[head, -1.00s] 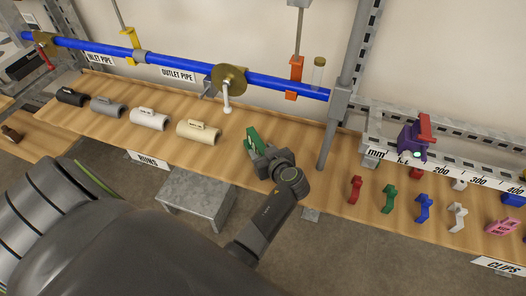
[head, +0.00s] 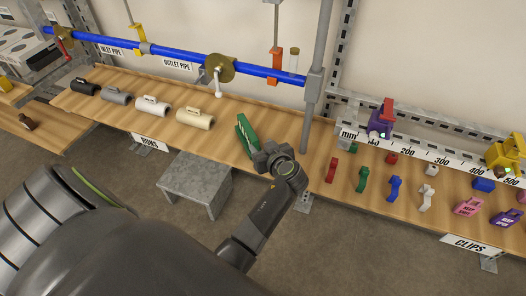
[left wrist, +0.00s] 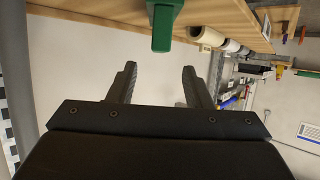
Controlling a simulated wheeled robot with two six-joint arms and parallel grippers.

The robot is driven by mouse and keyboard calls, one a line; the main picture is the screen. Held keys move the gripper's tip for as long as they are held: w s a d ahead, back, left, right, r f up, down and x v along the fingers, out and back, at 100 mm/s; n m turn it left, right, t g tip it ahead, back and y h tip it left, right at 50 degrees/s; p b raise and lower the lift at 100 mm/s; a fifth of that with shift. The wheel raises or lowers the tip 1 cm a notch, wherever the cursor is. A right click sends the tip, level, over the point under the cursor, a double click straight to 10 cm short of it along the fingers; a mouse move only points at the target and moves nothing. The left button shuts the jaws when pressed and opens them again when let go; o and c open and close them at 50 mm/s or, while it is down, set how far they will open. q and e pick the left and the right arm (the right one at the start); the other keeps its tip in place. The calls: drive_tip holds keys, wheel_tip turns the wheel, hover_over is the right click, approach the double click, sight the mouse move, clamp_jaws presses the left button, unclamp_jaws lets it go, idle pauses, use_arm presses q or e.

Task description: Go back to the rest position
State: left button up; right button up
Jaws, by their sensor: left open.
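My left gripper (head: 268,157) is over the front edge of the wooden shelf, in the middle of the head view. In the left wrist view its two fingers (left wrist: 159,69) are spread apart with nothing between them. A green piece (head: 245,132) stands on the shelf just beyond the gripper. It also shows beyond the fingertips in the left wrist view (left wrist: 163,22), with a gap between. My right gripper is not in view.
The shelf (head: 225,145) holds black, grey, white and cream sleeves on the left and several coloured clips (head: 395,188) on the right. A blue pipe (head: 180,54) runs behind. A grey post (head: 314,85) and a metal step (head: 185,178) are near my arm.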

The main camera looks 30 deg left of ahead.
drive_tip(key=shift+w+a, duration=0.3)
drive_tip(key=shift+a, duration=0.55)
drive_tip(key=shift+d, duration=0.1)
